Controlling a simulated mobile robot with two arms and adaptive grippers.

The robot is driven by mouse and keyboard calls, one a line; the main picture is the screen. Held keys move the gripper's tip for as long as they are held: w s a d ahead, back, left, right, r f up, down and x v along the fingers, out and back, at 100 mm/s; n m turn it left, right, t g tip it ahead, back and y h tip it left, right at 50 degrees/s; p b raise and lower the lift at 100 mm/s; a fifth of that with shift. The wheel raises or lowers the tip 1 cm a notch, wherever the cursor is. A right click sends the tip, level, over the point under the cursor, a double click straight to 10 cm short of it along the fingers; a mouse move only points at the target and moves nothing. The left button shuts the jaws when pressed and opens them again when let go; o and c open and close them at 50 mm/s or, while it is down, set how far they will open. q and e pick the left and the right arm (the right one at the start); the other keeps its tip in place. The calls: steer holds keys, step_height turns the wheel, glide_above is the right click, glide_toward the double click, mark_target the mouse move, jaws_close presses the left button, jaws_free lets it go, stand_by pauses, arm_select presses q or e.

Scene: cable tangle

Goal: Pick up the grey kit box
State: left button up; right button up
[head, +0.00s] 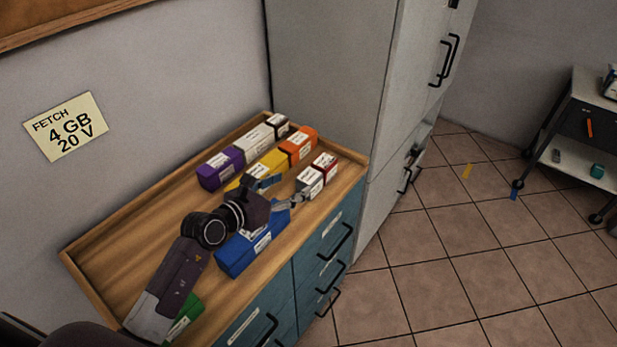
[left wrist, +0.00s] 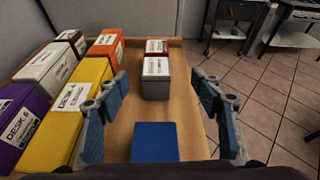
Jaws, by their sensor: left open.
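The grey kit box (head: 309,183) stands on the wooden top of the cabinet, near its right end, with a white label on it. In the left wrist view the grey box (left wrist: 157,84) is ahead, centred between the fingers and a little beyond their tips. My left gripper (head: 279,190) is open and empty, reaching over the blue box (head: 243,250) toward the grey one. In the left wrist view its two blue-padded fingers (left wrist: 160,92) are spread wide. My right gripper is not in view.
A dark red box (head: 325,165) stands directly behind the grey one. Yellow (head: 268,164), orange (head: 297,145), purple (head: 221,168) and white (head: 253,142) boxes stand to the left. A green box (head: 184,318) is near my arm. A raised rim (head: 354,157) edges the top.

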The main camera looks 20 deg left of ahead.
mark_target(307, 177)
arm_select(q)
steer(key=shift+w+a+f+m+g, duration=0.15)
steer(key=shift+w+a+f, duration=0.1)
steer(key=shift+f, duration=0.15)
steer(key=shift+w+a+f+m+g, duration=0.1)
steer(key=shift+w+f+m+g, duration=0.1)
steer(key=shift+f, duration=0.15)
steer(key=shift+p+x, duration=0.75)
steer(key=shift+x, duration=2.7)
steer(key=shift+r, duration=0.2)
steer(key=shift+c, duration=0.4)
steer(key=c, duration=1.2)
steer(key=shift+r, duration=0.1)
